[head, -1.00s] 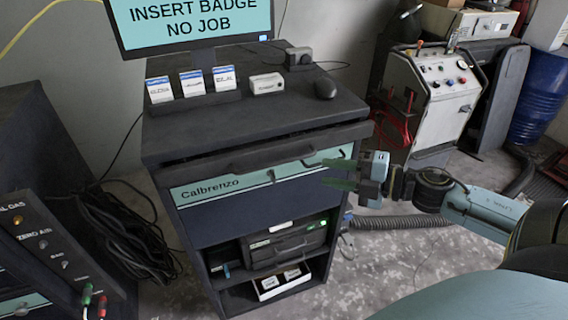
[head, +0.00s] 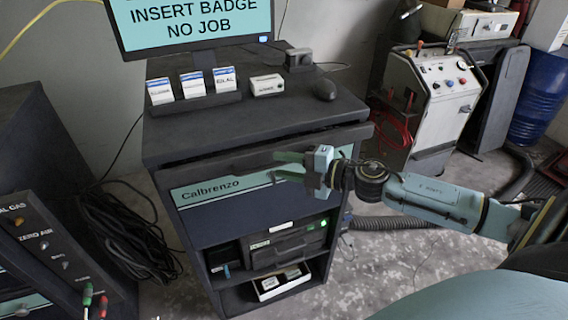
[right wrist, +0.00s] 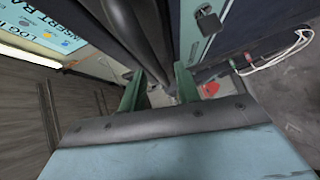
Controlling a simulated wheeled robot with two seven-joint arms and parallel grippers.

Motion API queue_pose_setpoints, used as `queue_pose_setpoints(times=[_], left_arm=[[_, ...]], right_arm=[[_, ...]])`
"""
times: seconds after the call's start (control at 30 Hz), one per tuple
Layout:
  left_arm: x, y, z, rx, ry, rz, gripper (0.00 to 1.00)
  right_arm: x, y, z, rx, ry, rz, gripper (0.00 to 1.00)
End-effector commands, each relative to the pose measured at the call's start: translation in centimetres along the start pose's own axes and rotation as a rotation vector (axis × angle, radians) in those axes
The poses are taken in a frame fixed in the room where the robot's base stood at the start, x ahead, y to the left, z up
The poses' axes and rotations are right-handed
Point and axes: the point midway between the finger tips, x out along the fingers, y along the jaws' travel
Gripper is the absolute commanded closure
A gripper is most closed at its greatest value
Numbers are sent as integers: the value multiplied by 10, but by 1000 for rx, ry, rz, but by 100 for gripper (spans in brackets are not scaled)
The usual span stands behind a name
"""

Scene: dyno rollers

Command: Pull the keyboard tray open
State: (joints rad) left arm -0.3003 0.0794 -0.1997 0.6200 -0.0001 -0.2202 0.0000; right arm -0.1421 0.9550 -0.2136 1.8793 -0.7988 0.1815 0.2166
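The keyboard tray (head: 195,171) is a dark shelf under the top of the dark cart and looks pushed in. Its dark bar handle (head: 240,165) runs along its front, above the teal Calbrenzo strip. My right gripper (head: 277,165) is at the right part of the handle, its green fingers apart and pointing left. In the right wrist view a dark bar (right wrist: 138,35), apparently the handle, runs down toward the gap between the open fingers (right wrist: 160,92). I cannot tell whether they touch it. My left gripper is not in view.
The cart top (head: 190,132) holds a monitor (head: 195,28), several small boxes and a mouse (head: 325,90). A grey machine (head: 440,100) stands back right. A dark console (head: 60,250) and coiled cables (head: 120,235) are at left. Floor shows right of the cart.

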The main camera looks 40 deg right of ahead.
Motion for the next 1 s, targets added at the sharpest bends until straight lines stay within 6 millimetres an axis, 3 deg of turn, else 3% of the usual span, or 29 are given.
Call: queue_pose_setpoints(times=[0.4, 0.67, 1.0], left_arm=[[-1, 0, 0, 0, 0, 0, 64], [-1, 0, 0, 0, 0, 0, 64], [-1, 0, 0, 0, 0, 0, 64]], right_arm=[[6, 0, 0, -1, 1, -1, 67], [6, 0, 0, -1, 1, -1, 99], [6, 0, -1, -1, 2, -1, 100]])
